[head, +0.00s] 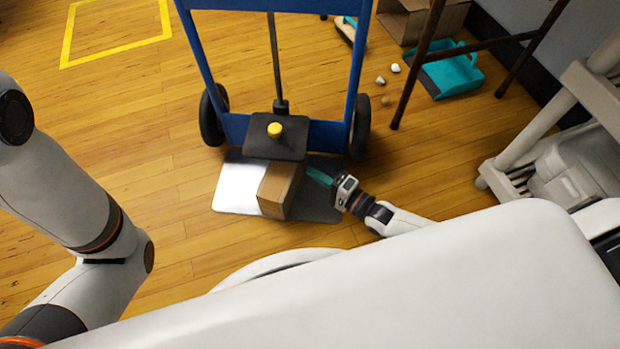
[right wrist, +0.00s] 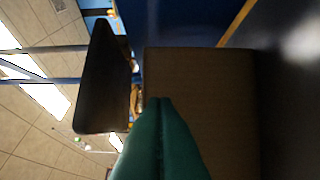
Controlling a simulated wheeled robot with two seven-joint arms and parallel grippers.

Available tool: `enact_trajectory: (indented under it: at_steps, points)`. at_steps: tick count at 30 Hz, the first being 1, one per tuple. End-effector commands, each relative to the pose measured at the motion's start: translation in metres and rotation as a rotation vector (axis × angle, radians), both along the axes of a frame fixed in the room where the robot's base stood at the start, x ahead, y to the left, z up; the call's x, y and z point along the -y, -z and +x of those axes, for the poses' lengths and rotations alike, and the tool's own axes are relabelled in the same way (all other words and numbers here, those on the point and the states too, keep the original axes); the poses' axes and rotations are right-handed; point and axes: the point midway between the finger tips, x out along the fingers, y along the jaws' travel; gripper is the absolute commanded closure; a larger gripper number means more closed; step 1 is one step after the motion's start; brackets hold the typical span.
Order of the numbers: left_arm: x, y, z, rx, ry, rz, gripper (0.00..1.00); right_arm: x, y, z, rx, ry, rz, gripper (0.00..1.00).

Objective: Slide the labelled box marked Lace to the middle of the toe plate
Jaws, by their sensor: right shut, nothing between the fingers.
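The cardboard box (head: 275,190) stands on the metal toe plate (head: 236,187) of a blue hand truck (head: 228,70), near the plate's middle. No Lace label can be read on the sides I see. My right gripper (head: 318,176) is shut and empty at the box's right side, its teal fingers pointing toward it. In the right wrist view the shut fingers (right wrist: 163,105) are in front of the box's brown face (right wrist: 200,80); I cannot tell if they touch it. My left arm shows at the left of the head view, but its gripper is out of view.
A dark plate with a yellow knob (head: 274,130) overhangs the toe plate's back. Wheels (head: 212,115) flank the truck. A teal dustpan (head: 447,72), small pale lumps (head: 395,68) and a brown-legged stand (head: 420,60) are at back right. Floor to the left is clear.

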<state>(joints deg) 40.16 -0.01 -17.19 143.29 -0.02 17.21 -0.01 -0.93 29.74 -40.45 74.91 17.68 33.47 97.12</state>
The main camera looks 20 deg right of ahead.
Motion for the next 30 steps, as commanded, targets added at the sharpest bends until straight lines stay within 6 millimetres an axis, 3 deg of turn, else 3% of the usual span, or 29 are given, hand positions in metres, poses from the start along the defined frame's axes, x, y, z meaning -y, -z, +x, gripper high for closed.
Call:
enact_trajectory:
  at_steps: [7, 17, 24, 30]
  points:
    - [0.0, 0.01, 0.0, 0.0, 0.0, 0.0, 1.0, -0.017, 0.0, 0.004, 0.001, 0.002, 0.0, 1.0]
    - [0.0, 0.009, 0.0, 0.0, 0.001, 0.001, 1.0, -0.018, -0.001, 0.004, 0.002, 0.001, -0.001, 1.0]
    - [0.0, 0.003, 0.0, 0.0, 0.001, 0.001, 1.0, -0.039, -0.002, 0.008, 0.003, 0.001, -0.001, 1.0]
    - [0.0, 0.004, 0.0, -0.001, 0.0, 0.001, 1.0, -0.039, -0.001, 0.008, 0.003, 0.001, -0.001, 1.0]
